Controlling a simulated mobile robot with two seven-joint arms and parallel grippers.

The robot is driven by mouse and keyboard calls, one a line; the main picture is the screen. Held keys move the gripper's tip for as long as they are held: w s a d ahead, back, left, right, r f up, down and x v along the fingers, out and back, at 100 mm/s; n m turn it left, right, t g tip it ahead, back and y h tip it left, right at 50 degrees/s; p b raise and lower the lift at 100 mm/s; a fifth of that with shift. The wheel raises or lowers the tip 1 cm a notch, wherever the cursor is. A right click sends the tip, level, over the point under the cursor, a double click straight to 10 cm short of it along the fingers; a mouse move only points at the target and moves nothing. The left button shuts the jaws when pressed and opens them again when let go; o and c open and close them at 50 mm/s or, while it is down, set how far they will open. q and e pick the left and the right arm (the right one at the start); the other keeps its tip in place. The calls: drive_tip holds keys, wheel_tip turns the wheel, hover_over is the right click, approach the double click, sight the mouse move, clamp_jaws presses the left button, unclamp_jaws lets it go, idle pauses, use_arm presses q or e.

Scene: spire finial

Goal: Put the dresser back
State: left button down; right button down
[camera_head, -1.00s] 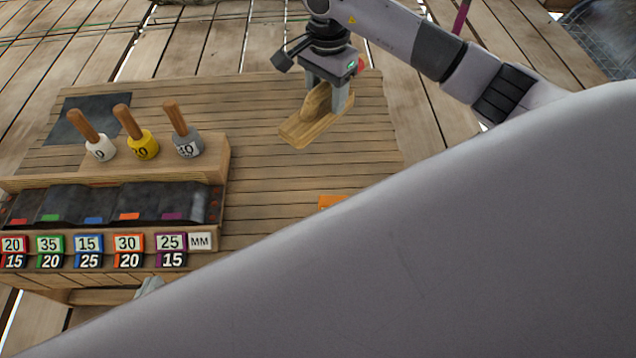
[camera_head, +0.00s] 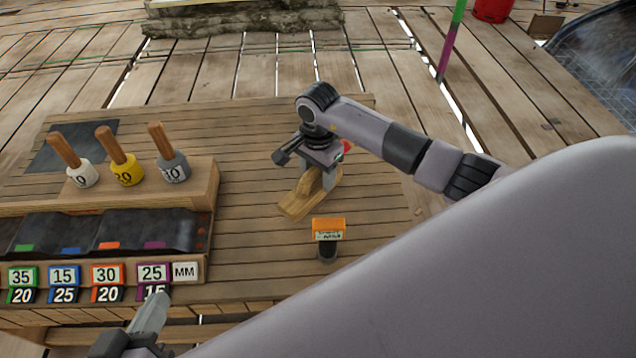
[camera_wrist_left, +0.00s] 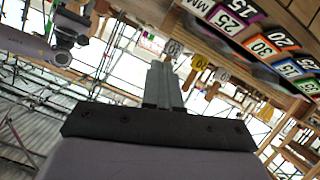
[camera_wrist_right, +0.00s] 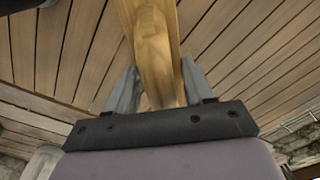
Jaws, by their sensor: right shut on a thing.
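In the right wrist view the wooden handle (camera_wrist_right: 153,50) stands between the two fingers. My left gripper (camera_head: 152,312) is low at the left, by the bench's front edge. Its fingers are together and empty in the left wrist view (camera_wrist_left: 163,84).
An orange-topped item (camera_head: 328,230) stands just in front of the dresser. Three wooden-handled tools (camera_head: 120,165) stand in a block at the left. A dark tray (camera_head: 95,232) with numbered labels lies before them. My own pale arm link covers the lower right.

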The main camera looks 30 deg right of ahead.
sight(318, 179)
wheel_tip(318, 179, down, 3)
drive_tip(key=shift+r+b, duration=0.1)
drive_tip(key=shift+b, duration=0.3)
use_arm(q)
drive_tip(key=shift+w+d, duration=0.15)
drive_tip(key=shift+d, duration=0.3)
use_arm(e)
drive_tip(key=shift+c, duration=2.1)
unclamp_jaws()
use_arm(q)
drive_tip(key=shift+h, duration=0.3)
